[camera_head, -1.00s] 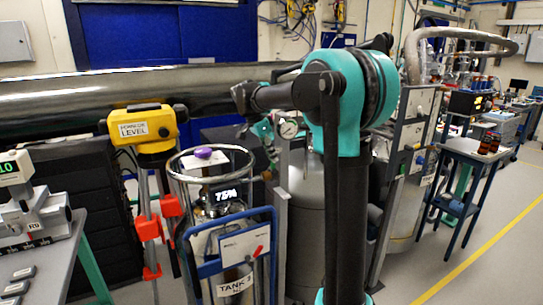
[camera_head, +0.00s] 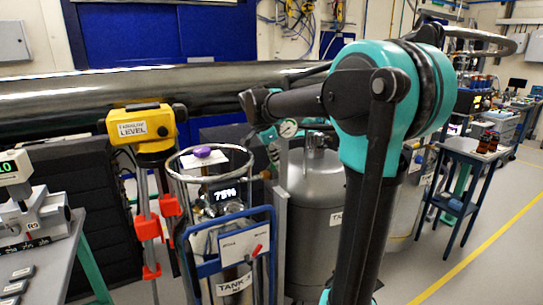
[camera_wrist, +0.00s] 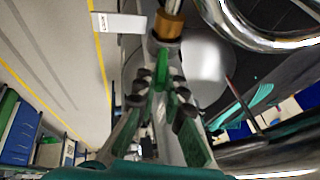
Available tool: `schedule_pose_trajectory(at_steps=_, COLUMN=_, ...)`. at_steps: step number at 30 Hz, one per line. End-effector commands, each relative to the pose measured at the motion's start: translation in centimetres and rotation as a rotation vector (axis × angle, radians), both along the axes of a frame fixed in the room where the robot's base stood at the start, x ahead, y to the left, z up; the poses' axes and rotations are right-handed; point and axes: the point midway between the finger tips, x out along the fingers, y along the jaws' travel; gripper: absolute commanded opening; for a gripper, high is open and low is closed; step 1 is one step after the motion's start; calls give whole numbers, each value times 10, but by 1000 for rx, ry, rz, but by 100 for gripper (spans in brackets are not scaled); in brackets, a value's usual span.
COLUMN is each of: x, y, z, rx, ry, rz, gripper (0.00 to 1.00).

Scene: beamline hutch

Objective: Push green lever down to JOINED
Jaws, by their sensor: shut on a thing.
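In the wrist view, a green lever (camera_wrist: 162,67) stands up between the fingertips of my gripper (camera_wrist: 162,88), just below a brass fitting (camera_wrist: 170,25). My gripper is shut on the lever. A white tag (camera_wrist: 119,23) is beside the fitting; no JOINED marking can be read. In the head view, my gripper (camera_head: 270,143) is small and partly hidden near a round gauge (camera_head: 288,128), right of the Tank 3 ring. The lever cannot be made out there.
Tank 3 (camera_head: 236,282), with a metal ring (camera_head: 246,152) and blue frame, stands left of my arm. A grey tank (camera_head: 316,195) is behind it. A yellow level (camera_head: 142,128) stands on a tripod at left. Open floor (camera_head: 485,240) lies at right.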

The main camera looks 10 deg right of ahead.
Motion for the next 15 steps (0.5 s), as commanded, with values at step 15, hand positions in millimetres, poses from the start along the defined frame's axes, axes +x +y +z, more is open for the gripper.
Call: schedule_pose_trajectory(at_steps=15, x=-37, y=-12, z=-21, rx=153, ry=-467, rz=0, gripper=0)
